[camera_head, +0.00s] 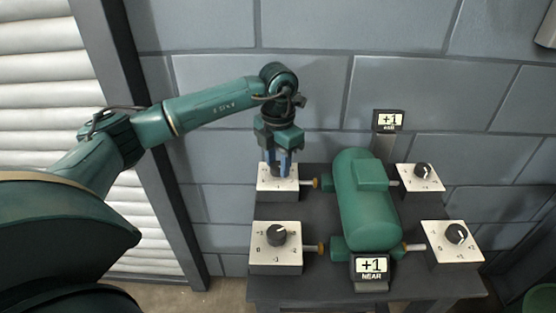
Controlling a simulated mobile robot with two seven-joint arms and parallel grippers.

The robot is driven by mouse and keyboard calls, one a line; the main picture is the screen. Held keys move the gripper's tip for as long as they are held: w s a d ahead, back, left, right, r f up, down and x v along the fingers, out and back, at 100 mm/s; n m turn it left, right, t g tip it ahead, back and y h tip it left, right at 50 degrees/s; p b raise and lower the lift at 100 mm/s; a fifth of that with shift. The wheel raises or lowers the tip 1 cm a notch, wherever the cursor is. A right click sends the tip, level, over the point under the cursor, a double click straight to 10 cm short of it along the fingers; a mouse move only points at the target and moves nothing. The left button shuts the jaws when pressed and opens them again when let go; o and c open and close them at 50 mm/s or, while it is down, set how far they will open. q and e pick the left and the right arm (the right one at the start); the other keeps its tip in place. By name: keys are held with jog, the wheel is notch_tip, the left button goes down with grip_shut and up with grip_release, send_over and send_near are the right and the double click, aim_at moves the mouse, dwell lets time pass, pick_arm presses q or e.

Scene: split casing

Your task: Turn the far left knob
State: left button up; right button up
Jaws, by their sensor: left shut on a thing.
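The far left knob stands on a white box (265,183) at the far left corner of the dark table. My left gripper (284,167) points down over this box, its blue fingers shut around the knob, which they hide. The near left knob (277,234) is dark and sits on its own white numbered box. The far right knob (422,170) and the near right knob (456,233) sit on white boxes on the other side. A green casing (365,205) lies between the boxes. My right gripper is not in view.
A far display (389,121) reads +1 on a post behind the casing. A near display (372,267) reads +1 and NEAR in front of it. The dark table (320,282) stands before a grey block wall (220,90). A white shutter (40,70) is at the left.

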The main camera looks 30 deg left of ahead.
pick_arm(q)
jog(key=n+p, duration=0.1)
jog(key=n, duration=0.6)
jog(key=shift+r, duration=0.1)
jog(key=n, duration=0.4)
jog(key=shift+n+p, duration=0.3)
jog(key=shift+p, duration=0.05)
jog(key=shift+n, duration=1.1)
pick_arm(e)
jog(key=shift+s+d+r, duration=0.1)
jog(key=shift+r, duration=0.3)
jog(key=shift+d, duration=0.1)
pick_arm(q)
jog(key=o, duration=1)
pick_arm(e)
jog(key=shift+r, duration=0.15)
